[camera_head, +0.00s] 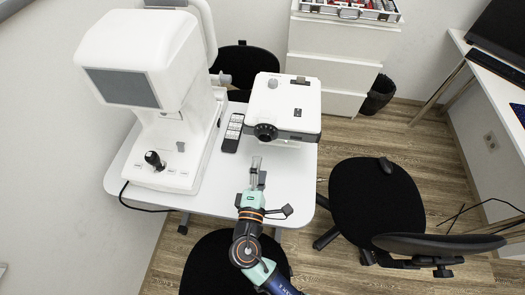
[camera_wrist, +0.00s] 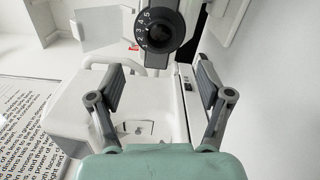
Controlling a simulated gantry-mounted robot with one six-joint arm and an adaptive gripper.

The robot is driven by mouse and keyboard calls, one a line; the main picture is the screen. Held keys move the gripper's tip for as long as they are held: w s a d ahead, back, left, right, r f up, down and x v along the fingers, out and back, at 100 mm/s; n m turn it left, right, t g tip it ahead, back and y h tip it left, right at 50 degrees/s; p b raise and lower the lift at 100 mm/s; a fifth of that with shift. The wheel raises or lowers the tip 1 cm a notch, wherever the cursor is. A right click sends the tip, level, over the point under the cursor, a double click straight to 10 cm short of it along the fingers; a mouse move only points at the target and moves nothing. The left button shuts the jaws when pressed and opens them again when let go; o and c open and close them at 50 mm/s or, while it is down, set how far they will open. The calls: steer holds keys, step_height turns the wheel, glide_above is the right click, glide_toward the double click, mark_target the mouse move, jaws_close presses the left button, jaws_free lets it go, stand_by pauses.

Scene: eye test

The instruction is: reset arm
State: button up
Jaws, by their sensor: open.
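My gripper (camera_head: 257,172) is at the end of my teal and grey arm, over the front part of the white table (camera_head: 285,200) in the head view. In the wrist view its two grey fingers (camera_wrist: 158,95) are spread apart with nothing between them. Beyond the fingers is a white device (camera_wrist: 75,115) with a black numbered dial (camera_wrist: 160,28). In the head view a white box-shaped device with a black round knob (camera_head: 284,100) stands on the table just beyond my gripper, and I cannot tell whether they touch.
A large white eye-test machine (camera_head: 150,75) stands on the table's left, with a dark remote-like item (camera_head: 232,133) beside it. Black chairs stand at the right (camera_head: 375,200) and below my arm (camera_head: 205,268). A drawer cabinet (camera_head: 340,45) and black bin (camera_head: 379,95) are behind. A printed text sheet (camera_wrist: 25,125) shows in the wrist view.

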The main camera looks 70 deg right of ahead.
steer(key=shift+v, duration=1.1)
